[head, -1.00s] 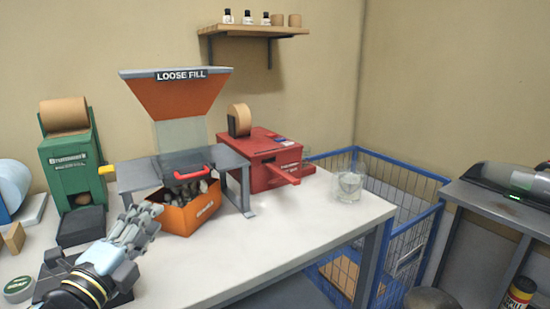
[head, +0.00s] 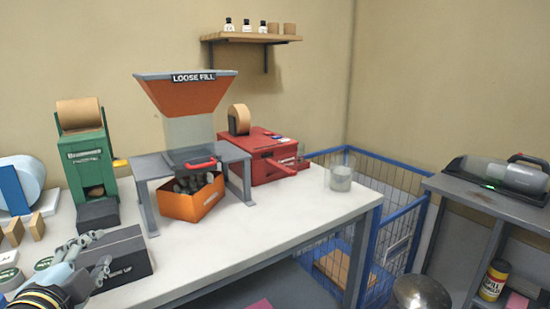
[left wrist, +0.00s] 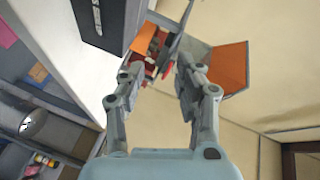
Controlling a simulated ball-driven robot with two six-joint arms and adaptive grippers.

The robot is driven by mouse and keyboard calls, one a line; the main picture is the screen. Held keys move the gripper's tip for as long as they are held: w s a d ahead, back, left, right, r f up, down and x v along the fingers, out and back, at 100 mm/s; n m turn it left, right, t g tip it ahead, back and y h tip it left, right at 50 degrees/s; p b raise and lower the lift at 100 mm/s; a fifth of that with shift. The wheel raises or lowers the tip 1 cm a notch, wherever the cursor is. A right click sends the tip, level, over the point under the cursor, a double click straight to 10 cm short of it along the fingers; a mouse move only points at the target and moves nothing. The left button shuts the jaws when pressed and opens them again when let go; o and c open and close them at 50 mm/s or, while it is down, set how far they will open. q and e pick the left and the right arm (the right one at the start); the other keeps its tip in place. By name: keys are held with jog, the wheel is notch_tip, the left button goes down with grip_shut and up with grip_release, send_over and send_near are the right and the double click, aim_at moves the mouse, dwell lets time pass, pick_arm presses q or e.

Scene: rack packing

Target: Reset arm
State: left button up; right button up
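My left gripper (head: 98,252) is at the lower left of the head view, in front of a dark grey box (head: 128,254) on the white table (head: 225,246). In the left wrist view its two fingers (left wrist: 160,72) stand apart with nothing between them. The dark box shows at the top of that view (left wrist: 108,18). I cannot tell whether the gripper touches it. My right gripper is in neither view.
The orange bin (head: 196,206) of dark pieces sits under the loose fill hopper (head: 186,98). A green dispenser (head: 88,160), a red machine (head: 262,158) and a clear cup (head: 341,178) stand on the table. A blue wire cage (head: 404,215) is to the right.

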pick_arm(q)
jog(key=s+d+f+n+g+h, duration=0.1)
jog(key=s+d+f+n+g, duration=0.15)
jog(key=s+n+g, duration=0.7)
jog(key=s+d+f+n+g+h, duration=0.1)
jog(key=s+f+n+g, duration=0.15)
jog(key=s, duration=1.35)
notch_tip(320, 180, down, 33)
jog(key=s+a+g+b, duration=0.2)
jog(key=a+b, duration=0.1)
jog(key=b, duration=0.3)
jog(key=s+f+b, duration=0.3)
jog(key=s+f, duration=1.5)
jog(key=f, duration=0.1)
jog(key=shift+a+g, duration=0.3)
jog(key=shift+g, duration=0.1)
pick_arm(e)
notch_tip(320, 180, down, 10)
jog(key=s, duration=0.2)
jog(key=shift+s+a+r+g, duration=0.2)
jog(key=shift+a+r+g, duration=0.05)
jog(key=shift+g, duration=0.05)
